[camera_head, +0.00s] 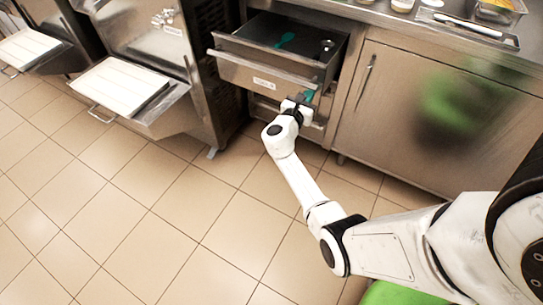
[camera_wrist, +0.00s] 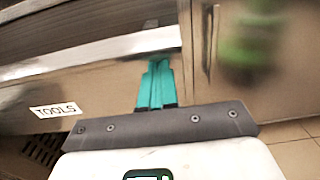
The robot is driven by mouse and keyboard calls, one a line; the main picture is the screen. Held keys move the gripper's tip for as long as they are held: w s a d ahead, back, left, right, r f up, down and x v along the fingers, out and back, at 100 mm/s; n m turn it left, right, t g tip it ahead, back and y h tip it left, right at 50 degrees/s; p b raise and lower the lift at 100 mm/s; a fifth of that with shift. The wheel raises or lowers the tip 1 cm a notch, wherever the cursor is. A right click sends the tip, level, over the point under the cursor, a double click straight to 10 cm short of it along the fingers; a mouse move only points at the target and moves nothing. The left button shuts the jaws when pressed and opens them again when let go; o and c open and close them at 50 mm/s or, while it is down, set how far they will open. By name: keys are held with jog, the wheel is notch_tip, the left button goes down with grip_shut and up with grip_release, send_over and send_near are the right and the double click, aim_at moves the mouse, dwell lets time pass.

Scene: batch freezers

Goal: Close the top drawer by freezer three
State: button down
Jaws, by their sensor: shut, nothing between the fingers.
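The top drawer (camera_head: 250,73) is pulled out from the steel counter, right of the nearest freezer (camera_head: 150,45). Its front has a long bar handle and a small label. In the wrist view the drawer front (camera_wrist: 95,88) carries a "TOOLS" label (camera_wrist: 56,110). My gripper (camera_head: 309,96) is at the right part of the drawer front, with teal fingers. In the wrist view the fingers (camera_wrist: 156,72) are together and empty, over the right end of the front. I cannot tell whether they touch it. The freezer's number plate is too small to read.
A teal utensil (camera_head: 285,40) and a small metal object (camera_head: 327,46) lie in the drawer. A cabinet door (camera_head: 415,110) is to the right. White trays (camera_head: 120,85) jut out from the freezers at left. The tiled floor in front is clear.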

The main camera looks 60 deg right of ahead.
jog(key=d+b, duration=0.4)
jog(key=d, duration=0.3)
jog(key=d+b, duration=0.5)
jog(key=d, duration=0.2)
jog(key=d+b, duration=0.4)
jog(key=d, duration=0.3)
jog(key=shift+w+d+f, duration=0.15)
jog(key=shift+w+d, duration=0.15)
jog(key=shift+w, duration=0.05)
jog(key=shift+d+b, duration=0.35)
jog(key=shift+b, duration=0.1)
jog(key=shift+w+r, duration=0.15)
jog(key=shift+r, duration=0.1)
jog(key=shift+d+r, duration=0.1)
jog(key=shift+r, duration=0.05)
jog(key=shift+a, duration=0.2)
jog(key=a+p, duration=0.1)
jog(key=a, duration=0.3)
jog(key=a+p, duration=0.2)
jog(key=a, duration=0.3)
jog(key=a+p, duration=0.2)
jog(key=a, duration=0.2)
jog(key=shift+s+a+f, duration=0.15)
jog(key=shift+s+f, duration=0.1)
jog(key=shift+s, duration=0.1)
jog(key=shift+a+p, duration=0.3)
